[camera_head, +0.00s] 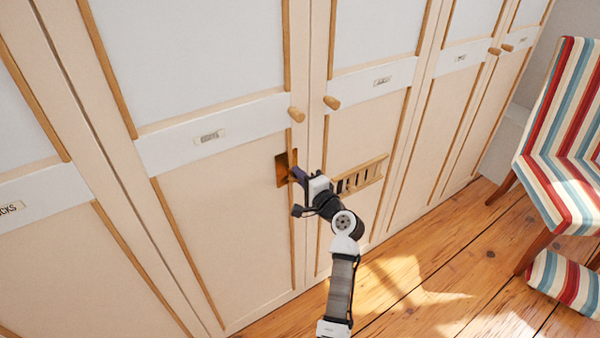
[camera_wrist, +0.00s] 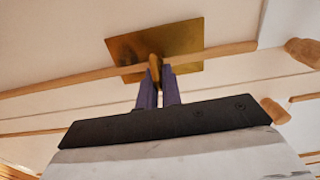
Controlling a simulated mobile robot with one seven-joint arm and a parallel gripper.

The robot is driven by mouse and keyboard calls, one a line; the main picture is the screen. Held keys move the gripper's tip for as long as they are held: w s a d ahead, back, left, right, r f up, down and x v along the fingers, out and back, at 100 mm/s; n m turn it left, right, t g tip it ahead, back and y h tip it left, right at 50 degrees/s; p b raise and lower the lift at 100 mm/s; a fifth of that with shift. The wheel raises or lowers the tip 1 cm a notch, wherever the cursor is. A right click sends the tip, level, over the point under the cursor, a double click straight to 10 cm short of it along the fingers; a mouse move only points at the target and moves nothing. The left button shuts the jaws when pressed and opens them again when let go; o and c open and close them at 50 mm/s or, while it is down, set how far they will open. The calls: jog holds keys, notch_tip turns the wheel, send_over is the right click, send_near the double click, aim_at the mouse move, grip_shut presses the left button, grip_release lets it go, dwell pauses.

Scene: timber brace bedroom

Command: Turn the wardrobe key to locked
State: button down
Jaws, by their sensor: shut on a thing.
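The wardrobe (camera_head: 225,200) has pale doors with wooden trim strips. A brass lock plate (camera_head: 282,168) sits on the door below a wooden knob, and it also shows in the wrist view (camera_wrist: 185,42). The key (camera_wrist: 155,66) is a small brass piece standing out from the plate. My gripper (camera_head: 294,176) is in front of the plate. In the wrist view its two purple fingers (camera_wrist: 158,85) are shut on the key, one on each side. The fingers hide part of the key, and I cannot tell its exact turn angle.
Two wooden knobs (camera_head: 296,114) (camera_head: 332,102) stand out above the plate. A slatted wooden piece (camera_head: 362,174) juts out right of my gripper. A striped chair (camera_head: 565,150) stands at the right, with a striped cushion (camera_head: 565,283) below. The wooden floor (camera_head: 440,270) between is clear.

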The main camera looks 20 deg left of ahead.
jog(key=shift+s+a+f, duration=0.15)
jog(key=shift+s+a, duration=0.05)
jog(key=shift+a, duration=0.1)
jog(key=c, duration=1.6)
grip_release()
jog(key=shift+w+d, duration=0.1)
jog(key=shift+d, duration=0.1)
jog(key=shift+d, duration=0.2)
jog(key=b+v, duration=0.3)
jog(key=v, duration=1)
jog(key=shift+s+b, duration=0.25)
jog(key=shift+b, duration=0.15)
jog(key=shift+o, duration=0.4)
